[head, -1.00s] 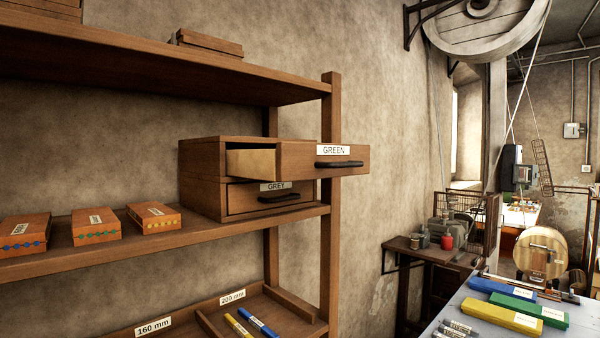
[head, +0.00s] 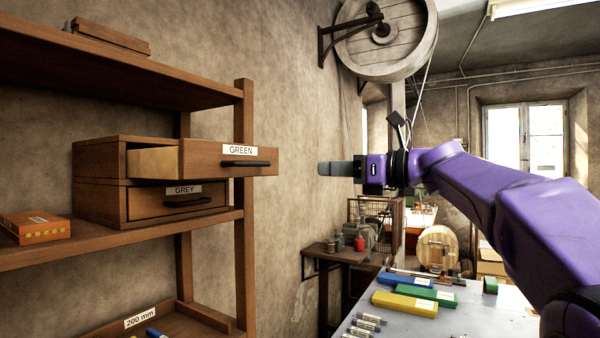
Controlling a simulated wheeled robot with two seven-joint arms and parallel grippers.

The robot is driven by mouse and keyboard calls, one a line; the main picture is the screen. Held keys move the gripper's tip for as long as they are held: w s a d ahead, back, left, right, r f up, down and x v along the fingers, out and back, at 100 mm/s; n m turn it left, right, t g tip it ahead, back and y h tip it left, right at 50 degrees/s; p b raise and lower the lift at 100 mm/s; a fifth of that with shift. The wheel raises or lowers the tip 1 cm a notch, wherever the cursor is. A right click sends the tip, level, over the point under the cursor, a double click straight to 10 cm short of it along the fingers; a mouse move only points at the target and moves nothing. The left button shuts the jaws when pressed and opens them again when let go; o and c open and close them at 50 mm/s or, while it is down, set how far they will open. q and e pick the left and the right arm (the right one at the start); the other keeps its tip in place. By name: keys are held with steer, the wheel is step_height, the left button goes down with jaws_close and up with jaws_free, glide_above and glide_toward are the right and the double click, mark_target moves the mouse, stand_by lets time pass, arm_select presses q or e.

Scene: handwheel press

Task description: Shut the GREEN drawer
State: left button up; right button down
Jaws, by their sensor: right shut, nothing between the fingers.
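The GREEN drawer (head: 212,159) is pulled well out of the small wooden cabinet (head: 97,174) on the shelf. Its front carries a white GREEN label and a dark bar handle (head: 246,164). The GREY drawer (head: 165,201) below it is in, or nearly so. My right gripper (head: 322,169) comes in from the right with its fingers pointing left at about the height of the drawer front. It is shut and empty, with a gap between its fingertips and the drawer. My left gripper is not in view.
A shelf post (head: 245,220) stands just behind the drawer front. An orange box (head: 34,228) lies on the shelf at left. A table (head: 475,313) with blue, green and yellow boxes is at lower right. Open air lies between gripper and drawer.

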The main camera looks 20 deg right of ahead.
mark_target(264, 170)
steer(key=p+x, duration=0.7)
steer(key=x, duration=0.6)
steer(key=shift+w+f, duration=0.1)
steer(key=shift+w, duration=0.25)
steer(key=shift+w+a+f, duration=0.1)
steer(key=shift+w+a, duration=0.05)
steer(key=shift+w, duration=0.05)
steer(key=shift+s, duration=0.1)
